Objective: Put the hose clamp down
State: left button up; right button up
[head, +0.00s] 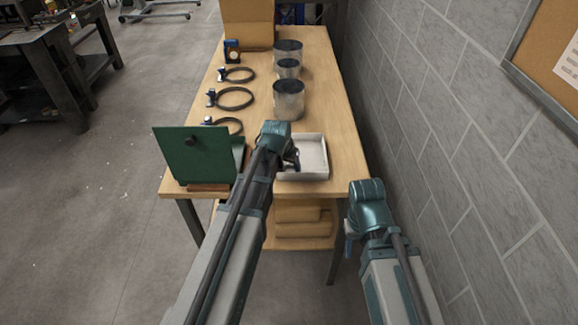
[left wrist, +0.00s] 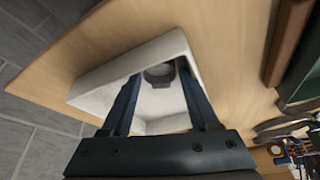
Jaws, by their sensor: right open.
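My left gripper (left wrist: 158,70) is over the white tray (head: 316,141), its fingers pointing down into it. In the left wrist view its two dark blue fingers stand well apart. A small dark ring-shaped piece (left wrist: 158,83), which looks like a hose clamp, shows between and beyond the fingertips at the tray. I cannot tell whether it touches a finger. Several other black hose clamps lie on the table, among them a large one (head: 235,98) and a farther one (head: 240,74). My right gripper (head: 350,238) is open beside the table's near right corner, its fingers mostly hidden.
A green panel (head: 182,157) stands at the near left table edge. Metal duct cylinders (head: 289,101) stand behind the tray. A cardboard box (head: 248,24) and a small blue device (head: 232,52) are at the far end. A block wall (head: 450,110) runs along the right.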

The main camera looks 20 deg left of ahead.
pick_arm(q)
jog(key=shift+r, duration=0.1)
jog(key=shift+r+p, duration=0.15)
jog(key=shift+p, duration=0.15)
jog(key=p+v, duration=1.1)
jog(key=v, duration=0.1)
jog(key=s+d+f+m+g+y, duration=0.1)
jog(key=s+d+g, duration=0.1)
jog(key=s+d, duration=0.5)
jog(key=s+d+m+g, duration=0.1)
jog(key=s+d, duration=0.5)
jog(key=s, duration=0.6)
jog(key=shift+d+f+g+y, duration=0.35)
jog(key=shift+f+g+y, duration=0.05)
jog(key=shift+g, duration=0.5)
jog(key=shift+w, duration=0.1)
